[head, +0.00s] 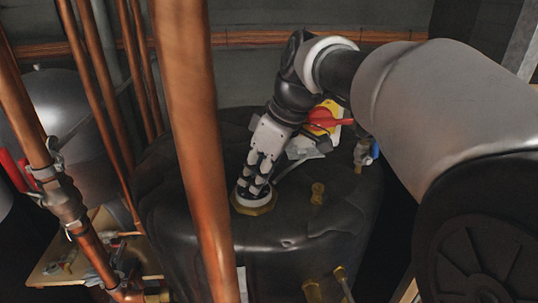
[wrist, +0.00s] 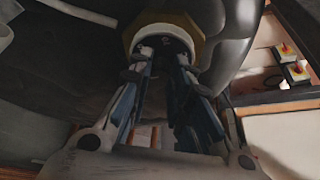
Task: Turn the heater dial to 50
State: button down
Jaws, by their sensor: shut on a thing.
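The heater dial (head: 256,201) sits on top of the dark tank (head: 170,215), with a brass hex base and a white ring. In the wrist view the dial's white ring and brass base (wrist: 163,35) show at the top centre. My gripper (head: 257,185) points down onto the dial, its fingers shut on it. In the wrist view my gripper (wrist: 165,55) has a finger at each side of the dial's centre. The dial's scale and numbers cannot be read in either view.
A thick copper pipe (head: 195,150) rises in front of the tank, left of my gripper. A red-handled switch on a yellow plate (head: 325,116) is just behind my wrist. Brass fittings (head: 318,192) stand right of the dial. More copper pipes (head: 62,200) run at the left.

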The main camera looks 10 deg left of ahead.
jog(key=c, duration=1.5)
grip_release()
jog(key=shift+o, duration=0.2)
jog(key=shift+r, duration=0.1)
jog(key=v, duration=1.1)
jog(key=shift+r, duration=0.4)
jog(key=shift+s+d, duration=0.1)
